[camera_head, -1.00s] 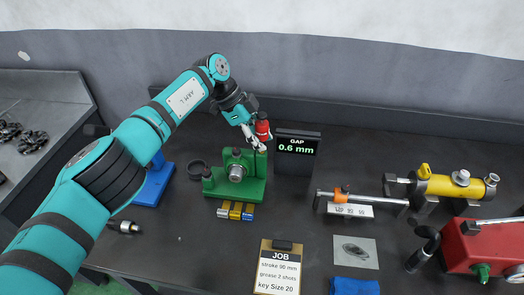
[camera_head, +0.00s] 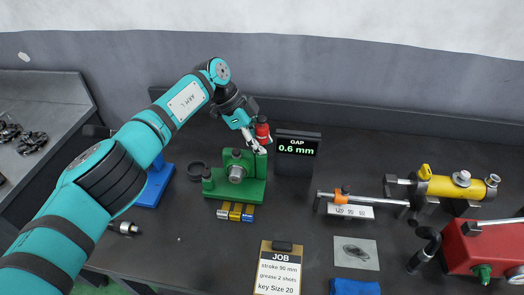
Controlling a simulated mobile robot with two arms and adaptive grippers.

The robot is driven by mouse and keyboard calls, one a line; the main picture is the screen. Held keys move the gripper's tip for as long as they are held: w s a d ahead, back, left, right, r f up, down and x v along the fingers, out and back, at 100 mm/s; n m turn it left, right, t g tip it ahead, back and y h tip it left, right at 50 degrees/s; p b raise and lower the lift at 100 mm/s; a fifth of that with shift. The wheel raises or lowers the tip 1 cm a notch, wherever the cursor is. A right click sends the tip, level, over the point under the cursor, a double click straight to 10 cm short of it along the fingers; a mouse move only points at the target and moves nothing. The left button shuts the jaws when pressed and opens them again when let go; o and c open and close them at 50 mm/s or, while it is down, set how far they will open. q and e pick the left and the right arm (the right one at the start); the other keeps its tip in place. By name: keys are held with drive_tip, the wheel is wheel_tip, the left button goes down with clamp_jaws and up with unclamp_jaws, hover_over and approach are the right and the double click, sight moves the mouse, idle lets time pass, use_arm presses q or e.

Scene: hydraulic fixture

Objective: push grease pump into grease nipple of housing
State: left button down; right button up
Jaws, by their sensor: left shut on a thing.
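The grease pump (camera_head: 262,130) is a small red cylinder with a dark top, held upright in my left gripper (camera_head: 259,146). The gripper is shut on it above the back right corner of the green housing (camera_head: 222,188). The housing has a round metal bore in its front and a post at the back right, directly below the pump. The gripper fingers hide the pump's tip and the nipple, so I cannot tell whether they touch. My right gripper is not in view.
A display (camera_head: 297,146) reading "GAP 0.6 mm" stands close right of the pump. Small coloured pieces (camera_head: 236,212) lie before the housing. A blue block (camera_head: 154,184) and black ring (camera_head: 196,171) are left.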

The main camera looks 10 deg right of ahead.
use_arm(q)
drive_tip(key=c, duration=1)
unclamp_jaws()
drive_tip(key=shift+o, duration=0.2)
drive_tip(key=v, duration=1.2)
